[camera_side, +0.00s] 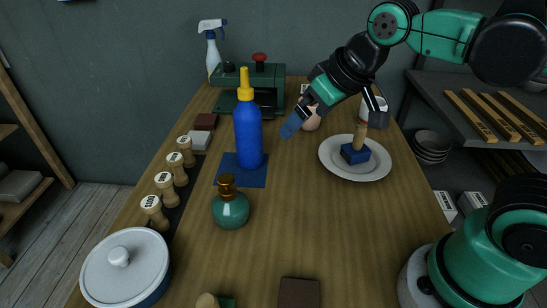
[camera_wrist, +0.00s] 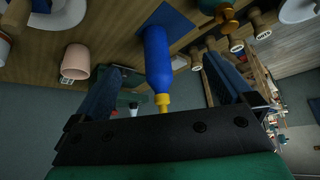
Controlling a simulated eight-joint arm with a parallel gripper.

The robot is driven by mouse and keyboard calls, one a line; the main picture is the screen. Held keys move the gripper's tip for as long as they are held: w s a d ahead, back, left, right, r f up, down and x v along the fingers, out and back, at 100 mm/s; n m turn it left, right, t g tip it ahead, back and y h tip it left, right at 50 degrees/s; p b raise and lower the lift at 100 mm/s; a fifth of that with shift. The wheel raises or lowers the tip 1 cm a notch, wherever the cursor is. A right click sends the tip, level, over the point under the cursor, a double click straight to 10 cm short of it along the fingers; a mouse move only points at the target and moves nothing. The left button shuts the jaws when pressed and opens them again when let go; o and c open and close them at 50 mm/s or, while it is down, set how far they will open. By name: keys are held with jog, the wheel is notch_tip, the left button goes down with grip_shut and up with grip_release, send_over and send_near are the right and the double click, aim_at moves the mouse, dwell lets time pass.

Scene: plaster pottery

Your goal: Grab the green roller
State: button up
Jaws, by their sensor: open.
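A small green piece with a wooden handle (camera_side: 207,301) lies at the bottom edge of the side view. It is cut off by the frame, so I cannot tell for sure that it is the green roller. I cannot make out a green roller in the wrist view. My gripper (camera_side: 333,126) is open and empty, held above the table between the blue bottle (camera_side: 248,135) and the white plate (camera_side: 327,153). In the wrist view my gripper (camera_wrist: 163,68) has its fingers wide apart, with the blue bottle (camera_wrist: 158,55) showing between them at a distance.
A blue block with a wooden handle (camera_side: 355,153) stands on the plate. A green pump bottle (camera_side: 231,210), a lidded pot (camera_side: 125,268), several wooden stamps (camera_side: 164,181) and a brown block (camera_side: 299,293) are on the table. The table's middle is clear.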

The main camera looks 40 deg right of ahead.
jog(key=shift+m+t, duration=0.3)
jog(key=shift+m, duration=0.2)
jog(key=d+f, duration=0.1)
jog(key=s+f, duration=0.1)
jog(key=d+f, duration=0.1)
jog(key=shift+s+d+f, duration=0.2)
jog(key=shift+s+d, duration=0.1)
jog(key=shift+d, duration=0.05)
jog(key=shift+c, duration=1.1)
jog(key=shift+s+d+f+h, duration=0.1)
jog(key=shift+d+f+h, duration=0.05)
jog(key=shift+f+h, duration=0.15)
jog(key=shift+c, duration=1.2)
jog(key=shift+r, duration=0.1)
jog(key=m+g+y, duration=1.2)
jog(key=m, duration=0.2)
send_over(221, 306)
jog(key=shift+f, duration=3.8)
